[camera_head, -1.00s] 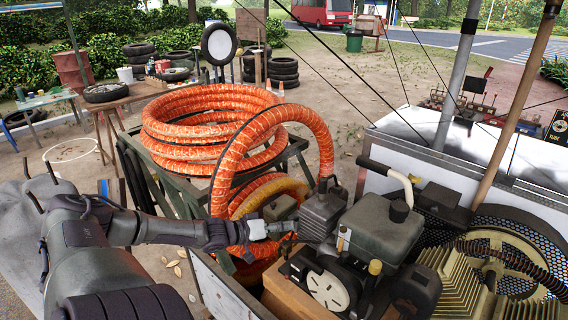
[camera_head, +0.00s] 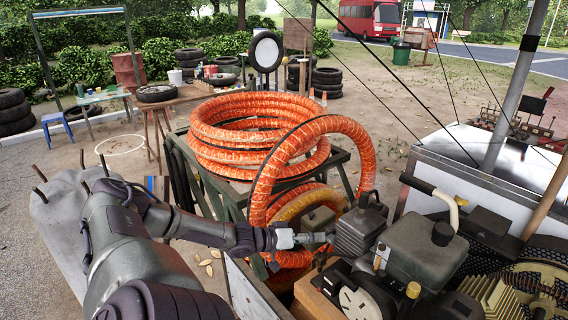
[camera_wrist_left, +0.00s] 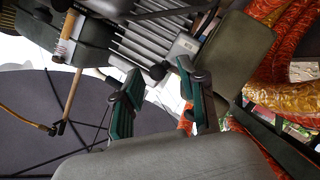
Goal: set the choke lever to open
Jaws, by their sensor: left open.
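The compressor's small dark engine (camera_head: 425,248) sits on the cart at the right of the head view, with a finned block (camera_head: 360,230) at its left. My left gripper (camera_head: 318,238) is just left of that block. In the left wrist view my left gripper (camera_wrist_left: 158,95) is open, its two green-padded fingers apart with nothing between them. Beyond the fingertips are grey fins (camera_wrist_left: 155,38) and a pale block with a dark round knob (camera_wrist_left: 157,72). This may be the choke lever; I cannot tell for sure. In the head view the lever cannot be made out.
Orange hose coils (camera_head: 225,130) lie on a dark metal stand (camera_head: 205,190) behind my left arm, and one loop hangs close to the gripper. The cart's pale side wall (camera_head: 250,290) is below the gripper. A white panel (camera_head: 455,150) stands behind the engine.

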